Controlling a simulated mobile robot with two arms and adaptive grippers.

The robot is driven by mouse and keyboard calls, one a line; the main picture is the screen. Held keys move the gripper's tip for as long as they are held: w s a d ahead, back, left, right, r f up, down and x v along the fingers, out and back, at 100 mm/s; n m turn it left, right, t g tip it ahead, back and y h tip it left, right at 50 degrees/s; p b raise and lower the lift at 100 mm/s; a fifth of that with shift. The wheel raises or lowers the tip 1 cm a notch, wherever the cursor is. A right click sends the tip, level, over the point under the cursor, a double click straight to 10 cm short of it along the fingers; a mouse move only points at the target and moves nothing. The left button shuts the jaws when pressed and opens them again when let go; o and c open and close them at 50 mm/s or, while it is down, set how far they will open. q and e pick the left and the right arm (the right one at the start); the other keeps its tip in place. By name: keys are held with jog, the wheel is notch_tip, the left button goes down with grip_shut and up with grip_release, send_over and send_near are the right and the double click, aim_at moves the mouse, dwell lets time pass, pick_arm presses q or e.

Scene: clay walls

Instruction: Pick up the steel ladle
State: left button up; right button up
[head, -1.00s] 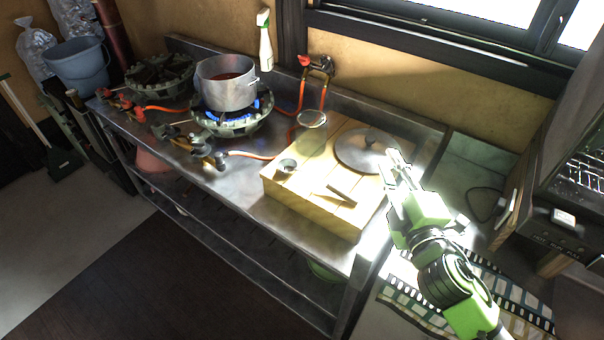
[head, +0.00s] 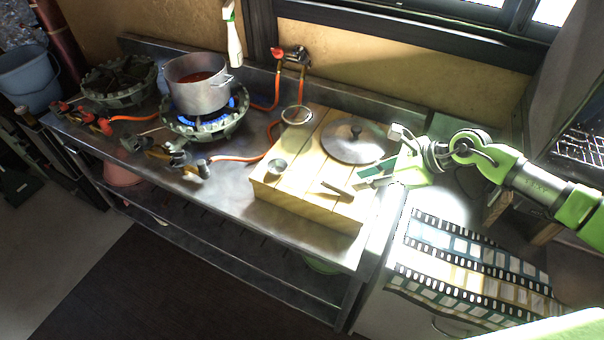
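A round, shallow steel piece (head: 296,115) with a thin stem-like line rising behind it looks most like the steel ladle. It is at the back left edge of the wooden box (head: 305,205), but it is too small to be sure. My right gripper (head: 378,158) comes in from the right over the right side of the box. Its fingers look spread and empty, beside the round lid (head: 356,140) and well to the right of the ladle-like piece. My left gripper is not in view.
A small metal cup (head: 277,167) and a short bar (head: 338,188) lie on the box. A pot (head: 198,92) with red contents stands on a lit burner at left. A spray bottle (head: 233,42) stands behind.

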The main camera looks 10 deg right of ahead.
aim_at(335, 185)
jog(key=x, duration=0.4)
jog(key=shift+w+a+f+p, duration=0.15)
jog(key=shift+a+f+p, duration=0.1)
jog(key=shift+p, duration=0.15)
jog(key=shift+w+a, duration=0.1)
jog(key=shift+a, duration=0.05)
jog(key=p+x, duration=0.2)
jog(key=x, duration=0.2)
jog(key=shift+w+a+f, duration=0.15)
jog(key=shift+f, duration=0.05)
jog(key=shift+w+a+f, duration=0.1)
jog(key=shift+f, duration=0.1)
grip_shut()
